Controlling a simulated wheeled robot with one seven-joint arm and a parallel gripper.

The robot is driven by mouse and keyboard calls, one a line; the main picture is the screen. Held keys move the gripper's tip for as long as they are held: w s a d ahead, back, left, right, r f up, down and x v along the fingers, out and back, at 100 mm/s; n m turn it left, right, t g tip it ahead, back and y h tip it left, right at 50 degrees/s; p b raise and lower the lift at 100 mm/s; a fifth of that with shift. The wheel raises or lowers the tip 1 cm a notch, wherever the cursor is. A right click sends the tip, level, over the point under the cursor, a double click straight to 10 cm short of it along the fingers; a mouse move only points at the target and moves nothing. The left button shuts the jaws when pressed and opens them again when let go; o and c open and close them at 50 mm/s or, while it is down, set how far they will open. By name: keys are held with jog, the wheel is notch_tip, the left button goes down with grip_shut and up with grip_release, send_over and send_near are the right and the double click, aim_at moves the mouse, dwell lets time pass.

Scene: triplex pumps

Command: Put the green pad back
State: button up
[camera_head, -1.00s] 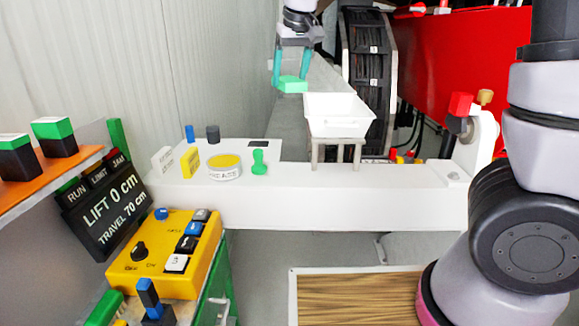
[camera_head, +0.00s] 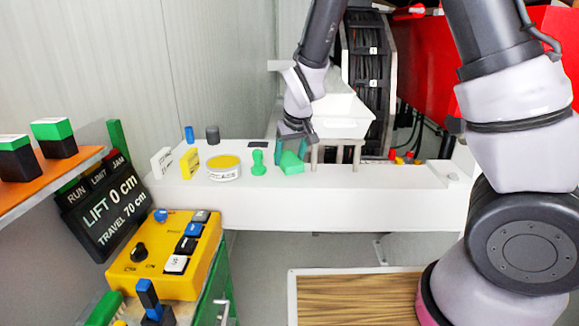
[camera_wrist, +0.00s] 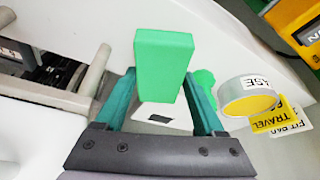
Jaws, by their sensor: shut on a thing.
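The green pad (camera_head: 291,163), a light green block, is held between the teal fingers of my gripper (camera_head: 286,148). It is over or on the white bench, just right of the green stamp-like piece (camera_head: 258,163) and left of the small stand's legs; I cannot tell whether it touches the bench. In the wrist view the pad (camera_wrist: 163,60) stands out between the two fingers of my gripper (camera_wrist: 162,88), with a white patch bearing a dark rectangle (camera_wrist: 160,118) showing beyond it.
A white tray (camera_head: 342,120) on a stand is close to the gripper's right. A yellow-topped round tin (camera_head: 224,170), yellow card (camera_head: 190,163), and blue (camera_head: 189,134) and grey (camera_head: 212,135) cylinders stand to the left. Bare bench (camera_head: 390,180) lies to the right.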

aim_at(290, 160)
jog(key=shift+f, duration=1.55)
jog(key=shift+f, duration=0.15)
jog(key=o, duration=1.4)
jog(key=v, duration=1.2)
jog(key=shift+w, duration=0.1)
